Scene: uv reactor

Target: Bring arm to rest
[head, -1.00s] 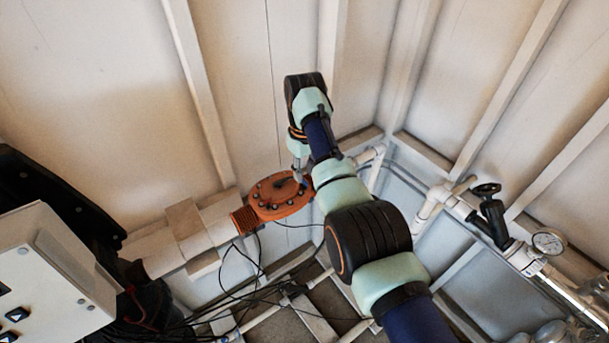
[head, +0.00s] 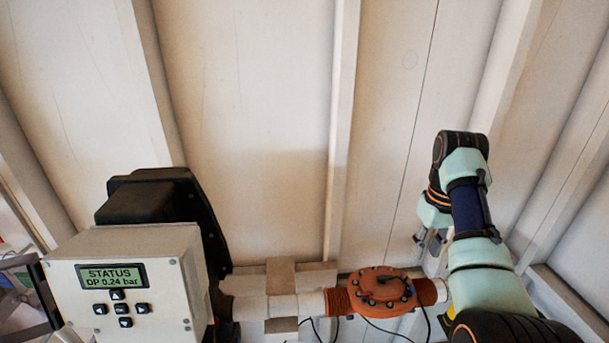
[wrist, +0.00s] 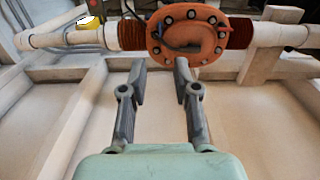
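My gripper (wrist: 160,80) is open and empty in the wrist view, with its two grey fingers apart. Beyond the fingertips in that view is the orange flanged housing (wrist: 190,35) with a ring of dark bolts. In the head view my gripper (head: 432,240) is small and partly hidden by my arm, at the upper right of the orange housing (head: 375,291). My arm (head: 470,205) is bent and raised in front of the wall at the right. Nothing is held.
A control box (head: 130,285) with a screen reading "STATUS DP 0.24 bar" stands at the left, before a black housing (head: 160,205). A white pipe (head: 283,306) joins the orange housing from the left. Wooden wall panels and studs stand behind. The space above the pipe is clear.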

